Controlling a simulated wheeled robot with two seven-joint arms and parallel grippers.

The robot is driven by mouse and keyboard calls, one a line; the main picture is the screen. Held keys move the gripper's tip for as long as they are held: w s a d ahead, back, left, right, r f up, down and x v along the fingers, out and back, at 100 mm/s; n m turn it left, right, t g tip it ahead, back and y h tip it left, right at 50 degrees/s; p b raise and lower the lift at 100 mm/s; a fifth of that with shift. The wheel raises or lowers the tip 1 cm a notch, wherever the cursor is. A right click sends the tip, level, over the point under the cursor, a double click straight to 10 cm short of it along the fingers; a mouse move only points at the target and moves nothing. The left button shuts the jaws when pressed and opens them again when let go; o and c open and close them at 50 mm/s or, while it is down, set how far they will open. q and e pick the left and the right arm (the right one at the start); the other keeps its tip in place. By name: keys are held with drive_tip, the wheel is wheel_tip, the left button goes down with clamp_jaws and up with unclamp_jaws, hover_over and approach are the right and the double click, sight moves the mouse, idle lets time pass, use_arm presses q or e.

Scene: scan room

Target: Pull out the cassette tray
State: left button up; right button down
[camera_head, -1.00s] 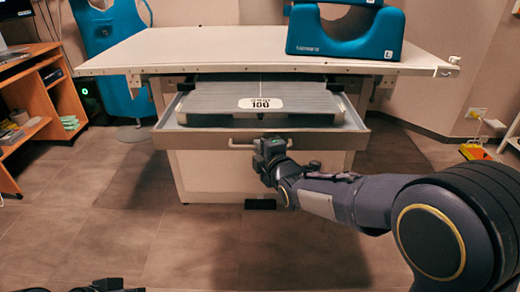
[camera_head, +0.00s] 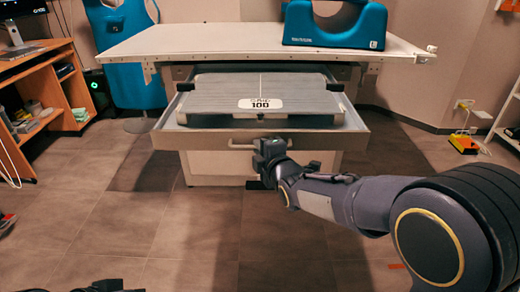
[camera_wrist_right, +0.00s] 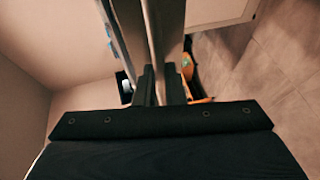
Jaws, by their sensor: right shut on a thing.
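The cassette tray (camera_head: 185,136) is a drawer-like tray under the white table. It is pulled out toward me, with a grey cassette plate (camera_head: 215,95) marked 100 lying in it. A bar handle (camera_head: 238,146) runs along its front. My right gripper (camera_head: 268,150) is shut on the handle, near the middle of the tray front. In the right wrist view the fingers (camera_wrist_right: 159,88) close around the bar. Only a small part of my left gripper (camera_head: 106,287) shows at the bottom edge, and its fingers are unclear.
A wooden shelf desk (camera_head: 45,95) is at the left. A yellow object (camera_head: 464,143) lies by the right wall. The floor in front of the tray is clear.

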drive_tip(key=c, duration=1.5)
unclamp_jaws()
drive_tip(key=shift+w, duration=0.1)
drive_tip(key=shift+r, duration=0.1)
drive_tip(key=p+v, duration=0.2)
drive_tip(key=v, duration=0.6)
drive_tip(key=shift+f, duration=0.25)
